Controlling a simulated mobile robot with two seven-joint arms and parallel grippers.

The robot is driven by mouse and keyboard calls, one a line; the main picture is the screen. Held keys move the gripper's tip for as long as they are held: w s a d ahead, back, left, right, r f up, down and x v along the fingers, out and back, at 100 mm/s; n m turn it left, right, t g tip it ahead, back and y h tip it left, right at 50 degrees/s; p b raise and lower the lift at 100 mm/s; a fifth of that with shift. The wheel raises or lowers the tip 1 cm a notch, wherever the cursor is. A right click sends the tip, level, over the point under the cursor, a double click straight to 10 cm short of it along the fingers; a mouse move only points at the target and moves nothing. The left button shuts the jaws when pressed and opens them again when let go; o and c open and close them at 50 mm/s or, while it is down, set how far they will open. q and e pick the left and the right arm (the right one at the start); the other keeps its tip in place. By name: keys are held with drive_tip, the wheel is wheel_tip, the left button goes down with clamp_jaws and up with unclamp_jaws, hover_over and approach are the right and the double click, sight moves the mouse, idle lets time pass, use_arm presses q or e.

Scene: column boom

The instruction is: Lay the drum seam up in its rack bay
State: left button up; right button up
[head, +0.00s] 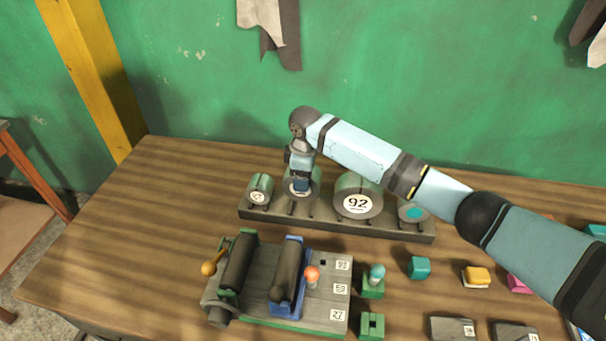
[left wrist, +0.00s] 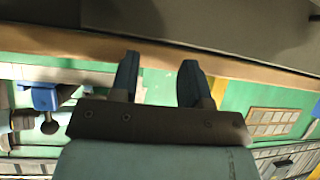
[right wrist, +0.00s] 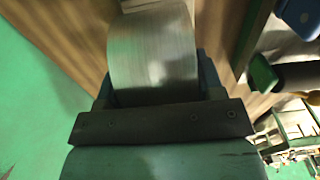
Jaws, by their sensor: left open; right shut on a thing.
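A metal drum (head: 299,187) sits at the second place from the left on the dark rack (head: 320,227) in the head view. My right gripper (head: 301,182) reaches down over it from above and is shut on it. The drum (right wrist: 153,55) fills the space between the right fingers in the right wrist view, showing a smooth grey curved side. Its seam cannot be made out, and the gripper hides part of its top. I cannot tell if it rests fully in the bay. My left gripper (left wrist: 158,78) is open and empty in the left wrist view.
A small drum (head: 259,190), a large drum marked 92 (head: 358,188) and a teal-faced drum (head: 413,213) stand close by on the rack. A roller fixture (head: 262,285) with levers stands in front. Small blocks lie at right; the table's left side is clear.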

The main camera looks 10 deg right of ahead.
idle(0.3)
drive_tip(key=shift+p, duration=0.6)
drive_tip(key=shift+f, duration=0.35)
drive_tip(key=shift+f, duration=0.35)
drive_tip(key=shift+f, duration=0.35)
idle(0.5)
drive_tip(key=shift+f, duration=0.7)
drive_tip(key=o, duration=1.2)
drive_tip(key=shift+c, duration=0.2)
